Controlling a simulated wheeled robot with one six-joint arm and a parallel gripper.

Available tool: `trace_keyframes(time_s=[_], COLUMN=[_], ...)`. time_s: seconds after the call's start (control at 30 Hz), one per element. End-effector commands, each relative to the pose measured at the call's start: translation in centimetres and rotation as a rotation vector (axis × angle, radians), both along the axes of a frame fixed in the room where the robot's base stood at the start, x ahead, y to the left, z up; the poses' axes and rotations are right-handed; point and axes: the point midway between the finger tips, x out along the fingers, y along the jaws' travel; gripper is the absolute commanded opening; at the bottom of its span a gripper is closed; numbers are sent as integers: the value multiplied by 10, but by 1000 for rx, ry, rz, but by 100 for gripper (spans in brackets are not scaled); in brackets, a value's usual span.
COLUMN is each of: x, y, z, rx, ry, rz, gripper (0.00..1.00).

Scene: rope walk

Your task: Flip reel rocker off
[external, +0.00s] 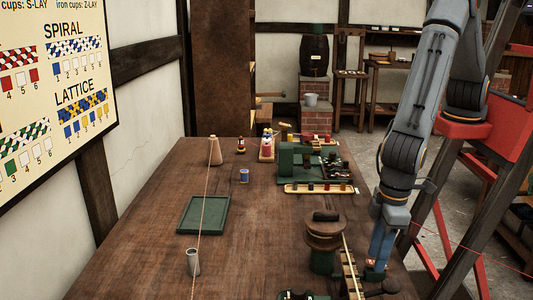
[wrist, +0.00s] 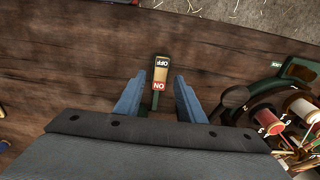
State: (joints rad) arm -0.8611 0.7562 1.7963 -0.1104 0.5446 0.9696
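The reel rocker (wrist: 161,73) lies on the wooden table in the wrist view. Its cream plate has a dark OFF label at the far end and a red ON label at the near end. I cannot tell which end is pressed down. My gripper (wrist: 160,80) is open, with one blue finger on each side of the rocker and gaps between. In the external view my gripper (external: 378,252) points down near the table's right edge, low over a small red-marked part (external: 374,266), and hides most of it.
A wooden-topped reel (external: 325,233) stands left of my gripper. A dark knob (wrist: 235,96) and several thread spools (wrist: 299,108) sit right of the rocker. A green tray (external: 204,214) and metal cup (external: 193,262) are farther left.

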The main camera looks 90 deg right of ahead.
Motion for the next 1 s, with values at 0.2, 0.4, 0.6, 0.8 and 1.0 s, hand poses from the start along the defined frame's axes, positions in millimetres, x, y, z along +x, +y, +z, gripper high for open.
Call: trace_keyframes(time_s=[0.2,0.4,0.6,0.8,1.0], x=[-1,-3,-5,-5,-5], y=[1,1,0,0,0], z=[30,58,71,73,72], rx=[4,4,2,2,1], ry=[-3,-3,-2,-1,-1], rz=[0,0,0,0,0], gripper=[36,36,36,36,36])
